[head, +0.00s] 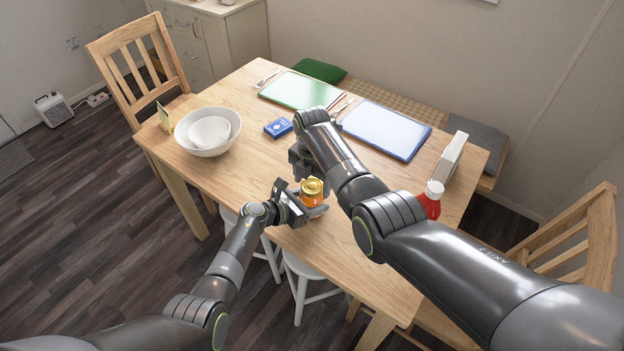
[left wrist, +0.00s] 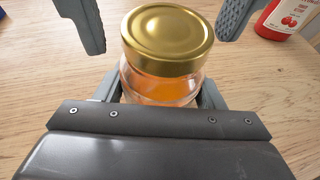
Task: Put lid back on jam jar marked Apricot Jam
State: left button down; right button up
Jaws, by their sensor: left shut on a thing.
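The jam jar (head: 314,199) is clear glass with orange contents, at the table's near edge in the head view. It also shows in the left wrist view (left wrist: 160,85). Its gold lid (left wrist: 167,32) sits on the jar's mouth and looks level; how tight it is cannot be told. No label wording is readable. My left gripper (head: 308,208) is shut on the jar's body. My right gripper (left wrist: 165,18) has its two fingers spread wide on either side of the lid, apart from it. In the head view its arm partly hides it.
A red bottle (head: 430,199) stands right of the jar, partly behind my right arm.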

jog(key=c, duration=0.9)
jog(key=m, duration=0.6)
jog(key=shift+c, duration=0.2)
jog(key=m, duration=0.4)
jog(key=shift+m, duration=0.4)
jog(key=m, duration=0.4)
jog(key=shift+m, duration=0.3)
jog(key=m, duration=0.4)
jog(key=shift+m, duration=0.4)
jog(key=m, duration=0.4)
jog(key=shift+m, duration=0.3)
jog(key=m, duration=1.5)
jog(key=shift+m, duration=0.4)
jog(key=o, duration=1.2)
jog(key=shift+f, duration=0.1)
jog(key=shift+c, duration=0.2)
